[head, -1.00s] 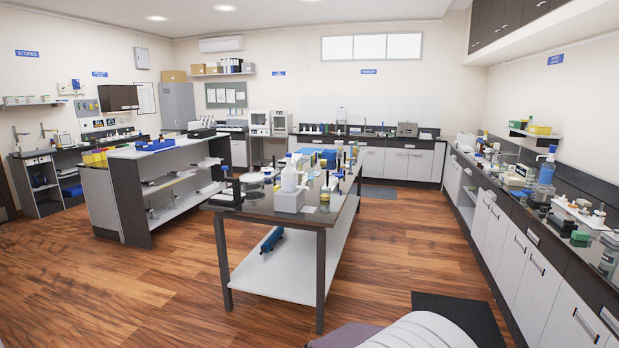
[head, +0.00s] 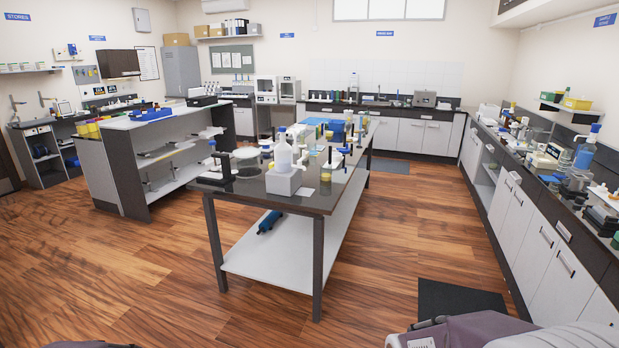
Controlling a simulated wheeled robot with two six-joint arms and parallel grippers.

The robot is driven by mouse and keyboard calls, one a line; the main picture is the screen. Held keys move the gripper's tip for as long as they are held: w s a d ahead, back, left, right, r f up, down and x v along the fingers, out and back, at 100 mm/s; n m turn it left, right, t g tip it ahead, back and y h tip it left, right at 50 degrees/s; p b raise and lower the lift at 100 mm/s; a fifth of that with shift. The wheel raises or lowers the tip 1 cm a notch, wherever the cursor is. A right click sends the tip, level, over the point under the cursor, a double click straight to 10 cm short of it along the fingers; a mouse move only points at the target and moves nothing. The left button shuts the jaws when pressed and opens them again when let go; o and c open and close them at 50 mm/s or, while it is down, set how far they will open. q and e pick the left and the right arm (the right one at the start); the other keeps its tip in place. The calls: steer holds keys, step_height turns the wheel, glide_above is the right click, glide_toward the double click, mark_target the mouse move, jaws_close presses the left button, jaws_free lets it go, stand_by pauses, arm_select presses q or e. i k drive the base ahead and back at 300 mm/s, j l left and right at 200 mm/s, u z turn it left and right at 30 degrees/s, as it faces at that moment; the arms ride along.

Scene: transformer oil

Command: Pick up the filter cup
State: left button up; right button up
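I cannot pick out the filter cup with certainty among the small items in the head view. The middle table (head: 338,190) has a dark top crowded with small labware. A white bottle (head: 283,156) stands at a light grey box (head: 284,183) near the table's front end. A clear round dish or jar (head: 246,156) is to their left. Neither of my grippers is in view; only parts of my own body show along the bottom edge.
A white-topped bench (head: 140,118) stands left of the table, and a long counter with white cupboards (head: 540,235) runs along the right. Wooden floor (head: 140,270) is open in front and between them. A dark mat (head: 460,298) lies at lower right.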

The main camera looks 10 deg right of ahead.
mark_target(311, 146)
steer(key=i+l+z, duration=0.55)
steer(key=i+z, duration=0.55)
steer(key=i, duration=0.15)
steer(key=i+u, duration=0.1)
steer(key=i, duration=0.55)
steer(key=i+l+u, duration=0.1)
steer(key=i, duration=0.5)
steer(key=i+l+u, duration=0.1)
steer(key=i, duration=0.5)
steer(key=i+u, duration=0.45)
steer(key=i+l+u, duration=0.2)
steer(key=u, duration=0.3)
steer(key=i+l+u, duration=0.25)
steer(key=u, duration=0.2)
steer(key=i+l+u, duration=0.2)
steer(key=l+u, duration=0.3)
steer(key=i+l+u, duration=0.15)
steer(key=l+u, duration=0.3)
steer(key=i+l+u, duration=0.1)
steer(key=l+u, duration=0.4)
steer(key=j, duration=0.1)
